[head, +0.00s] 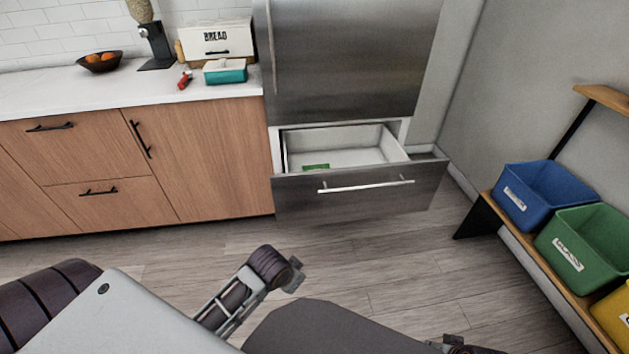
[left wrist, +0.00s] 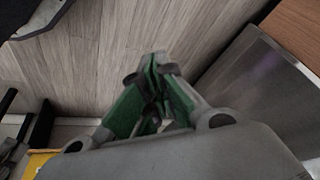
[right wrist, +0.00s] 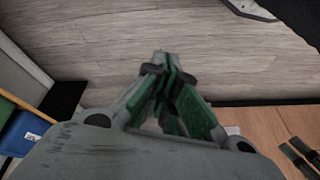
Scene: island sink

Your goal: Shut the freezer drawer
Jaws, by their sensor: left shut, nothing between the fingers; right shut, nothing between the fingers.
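The freezer drawer (head: 240,200) is pulled out below the tall steel fridge door (head: 350,60). Its pale inner bin shows, with a small green item (head: 316,167) inside at the left. A straight bar handle (head: 365,186) runs across its steel front. A steel panel (left wrist: 262,95) beside wood shows at the right in the left wrist view; I cannot tell which part of the fridge it is. My left gripper (left wrist: 158,68) is shut and empty above the floor. My right gripper (right wrist: 165,65) is also shut and empty. Neither touches the drawer.
Wooden cabinets (head: 200,150) with a white counter stand left of the fridge. A low shelf at the right holds a blue bin (head: 545,190), a green bin (head: 590,245) and a yellow bin (head: 612,315). The wood floor (head: 390,265) before the drawer is clear.

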